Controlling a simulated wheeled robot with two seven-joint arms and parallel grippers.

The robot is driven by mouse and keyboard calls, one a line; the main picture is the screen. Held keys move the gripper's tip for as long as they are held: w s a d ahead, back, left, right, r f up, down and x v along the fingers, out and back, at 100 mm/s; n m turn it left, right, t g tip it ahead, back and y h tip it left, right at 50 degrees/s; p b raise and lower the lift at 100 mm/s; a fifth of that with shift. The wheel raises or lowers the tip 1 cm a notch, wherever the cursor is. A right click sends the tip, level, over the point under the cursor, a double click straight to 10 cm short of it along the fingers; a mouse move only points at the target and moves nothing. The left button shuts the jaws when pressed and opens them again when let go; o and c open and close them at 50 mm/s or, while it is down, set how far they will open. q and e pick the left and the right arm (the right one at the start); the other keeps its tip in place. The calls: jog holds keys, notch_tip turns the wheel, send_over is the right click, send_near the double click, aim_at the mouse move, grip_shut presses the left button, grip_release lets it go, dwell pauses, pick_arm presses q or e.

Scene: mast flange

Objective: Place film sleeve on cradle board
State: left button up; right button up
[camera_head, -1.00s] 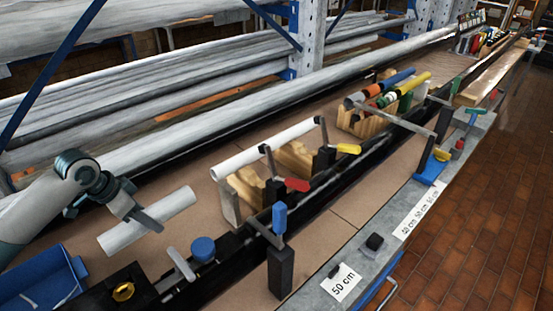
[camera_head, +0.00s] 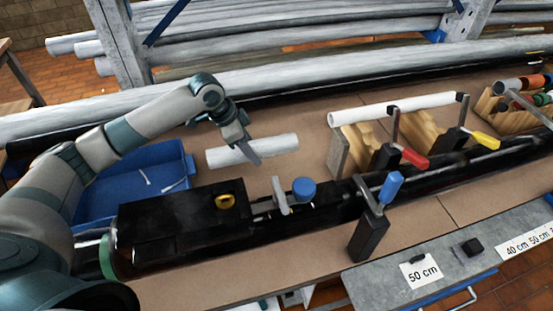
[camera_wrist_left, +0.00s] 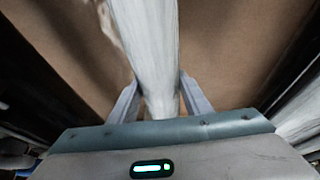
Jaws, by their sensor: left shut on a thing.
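A pale grey-white tube, which looks like the film sleeve (camera_head: 275,147), is level in my left gripper (camera_head: 247,150), left of the wooden cradles. In the left wrist view the sleeve (camera_wrist_left: 150,45) runs between the two fingers (camera_wrist_left: 162,100), which are shut on it. I cannot tell how far it is above the brown bench top. The notched wooden cradle board (camera_head: 340,153) stands to the right, with another white tube (camera_head: 395,109) lying across its top. My right gripper is not in view.
A blue bin (camera_head: 135,190) lies left of the sleeve. Long grey pipes (camera_head: 330,75) run behind. Brown bench between sleeve and cradle is clear.

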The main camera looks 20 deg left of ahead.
pick_arm(q)
notch_tip(320, 180, down, 5)
jog(key=shift+r+p, duration=0.15)
jog(key=shift+p, duration=0.55)
jog(key=shift+f, duration=0.55)
jog(key=shift+f+p, duration=0.6)
jog(key=shift+f, duration=1.3)
jog(key=shift+f, duration=0.1)
jog(key=o, duration=1.1)
jog(key=shift+c, duration=0.2)
